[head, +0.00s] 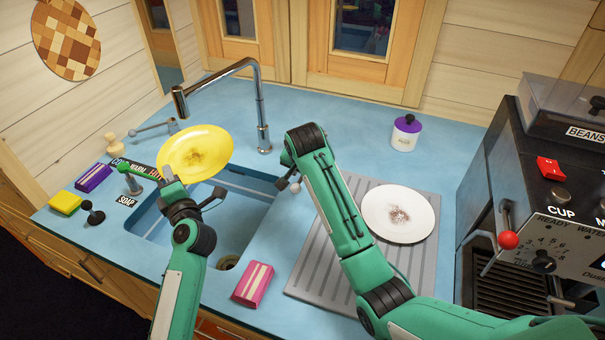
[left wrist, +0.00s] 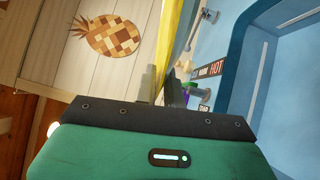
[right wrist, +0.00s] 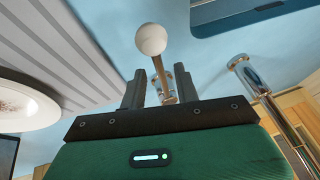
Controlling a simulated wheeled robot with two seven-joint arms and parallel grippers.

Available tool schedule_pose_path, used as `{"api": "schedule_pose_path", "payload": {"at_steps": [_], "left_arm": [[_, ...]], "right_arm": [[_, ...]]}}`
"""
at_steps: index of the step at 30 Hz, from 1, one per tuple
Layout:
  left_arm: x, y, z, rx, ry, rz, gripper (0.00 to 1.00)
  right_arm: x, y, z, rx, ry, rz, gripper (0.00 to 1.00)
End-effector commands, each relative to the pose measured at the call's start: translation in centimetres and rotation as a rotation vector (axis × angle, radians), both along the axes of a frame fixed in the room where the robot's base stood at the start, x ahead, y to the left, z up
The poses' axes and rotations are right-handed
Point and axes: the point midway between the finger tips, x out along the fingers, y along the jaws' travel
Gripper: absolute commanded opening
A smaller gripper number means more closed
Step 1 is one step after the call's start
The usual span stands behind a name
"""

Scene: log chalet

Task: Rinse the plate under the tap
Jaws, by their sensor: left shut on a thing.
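A yellow plate (head: 187,146) with a brown smudge is tilted over the sink (head: 150,226), below the spout of the chrome tap (head: 262,100). No water shows. My left gripper (head: 172,186) is shut on the plate's near rim; the left wrist view shows the plate (left wrist: 180,40) edge-on between its fingers. My right gripper (head: 286,168) is right of the sink by a lever with a white ball knob (right wrist: 151,39). In the right wrist view its fingers (right wrist: 148,90) stand apart on either side of the lever's rod, and I cannot tell if they touch it.
A white plate (head: 385,222) with a brown smudge lies on the grey drainboard (head: 425,262). A pink block (head: 253,284) lies at the front edge. Yellow (head: 65,202) and purple (head: 93,178) blocks lie left. A coffee machine (head: 530,190) stands right; a purple-lidded jar (head: 406,134) stands behind.

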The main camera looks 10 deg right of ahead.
Motion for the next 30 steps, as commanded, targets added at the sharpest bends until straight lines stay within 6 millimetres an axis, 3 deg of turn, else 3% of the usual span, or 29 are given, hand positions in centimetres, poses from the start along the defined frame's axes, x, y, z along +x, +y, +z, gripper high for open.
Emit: {"api": "schedule_pose_path", "payload": {"at_steps": [11, 16, 17, 30], "left_arm": [[0.0, 0.0, 0.1, -0.001, -0.001, 0.000, 0.00], [0.0, 0.0, 0.1, -0.001, -0.001, 0.000, 0.00], [0.0, 0.0, 0.1, -0.001, -0.001, 0.000, 0.00], [0.0, 0.0, 0.1, -0.001, -0.001, 0.000, 0.00]], "right_arm": [[0.3, 0.0, -0.7, 0.001, -0.001, 0.000, 0.32], [0.3, 0.0, -0.7, 0.001, -0.001, 0.000, 0.02], [0.3, 0.0, -0.7, 0.001, -0.001, 0.000, 0.00], [0.7, -0.2, 0.6, 0.063, 0.093, -0.001, 0.00]]}}
